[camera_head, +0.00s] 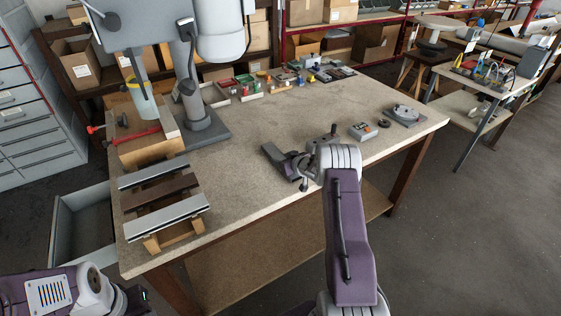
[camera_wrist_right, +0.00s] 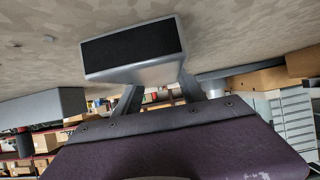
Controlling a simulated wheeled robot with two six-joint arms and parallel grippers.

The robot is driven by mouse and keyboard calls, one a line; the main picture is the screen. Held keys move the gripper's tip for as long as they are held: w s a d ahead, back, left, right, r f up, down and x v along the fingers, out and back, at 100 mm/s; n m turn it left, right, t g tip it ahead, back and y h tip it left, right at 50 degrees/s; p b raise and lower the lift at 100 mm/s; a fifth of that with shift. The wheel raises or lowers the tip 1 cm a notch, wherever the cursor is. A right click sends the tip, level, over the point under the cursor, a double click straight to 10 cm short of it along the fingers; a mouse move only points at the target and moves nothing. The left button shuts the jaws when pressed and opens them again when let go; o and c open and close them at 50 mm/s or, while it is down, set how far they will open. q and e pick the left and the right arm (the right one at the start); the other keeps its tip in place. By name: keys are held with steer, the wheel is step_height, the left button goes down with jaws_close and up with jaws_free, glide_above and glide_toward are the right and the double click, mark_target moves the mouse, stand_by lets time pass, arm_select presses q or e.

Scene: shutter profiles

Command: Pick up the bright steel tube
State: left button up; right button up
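Three long profiles lie side by side across a wooden rack (camera_head: 183,234) on the workbench's left end. The back one (camera_head: 153,174) is pale and metallic. The middle one (camera_head: 160,192) is dark brown. The front one (camera_head: 165,218) is silver with a grey top. I cannot tell which pale one is the bright steel tube. My right gripper (camera_head: 288,164) is over the bench's middle, well right of the rack, with nothing visible in it. In the right wrist view a black-padded finger (camera_wrist_right: 132,50) shows; the finger gap is unclear. My left arm is low at left, its gripper unclear.
A grey drill press (camera_head: 205,130) stands behind the rack, with a red-handled clamp (camera_head: 130,138) beside it. Small parts trays (camera_head: 245,88) line the back. The bench (camera_head: 250,190) between rack and right gripper is clear.

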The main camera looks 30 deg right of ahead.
jaws_close()
steer(key=shift+r, duration=0.15)
steer(key=shift+w+r, duration=0.1)
steer(key=shift+r, duration=0.2)
steer(key=r, duration=0.2)
steer(key=s+r, duration=0.1)
steer(key=shift+r, duration=0.4)
steer(key=s+a+r, duration=0.3)
steer(key=s+r, duration=0.3)
steer(key=s, duration=0.4)
steer(key=shift+s+r, duration=0.15)
steer(key=shift+r, duration=0.05)
steer(key=shift+a, duration=0.1)
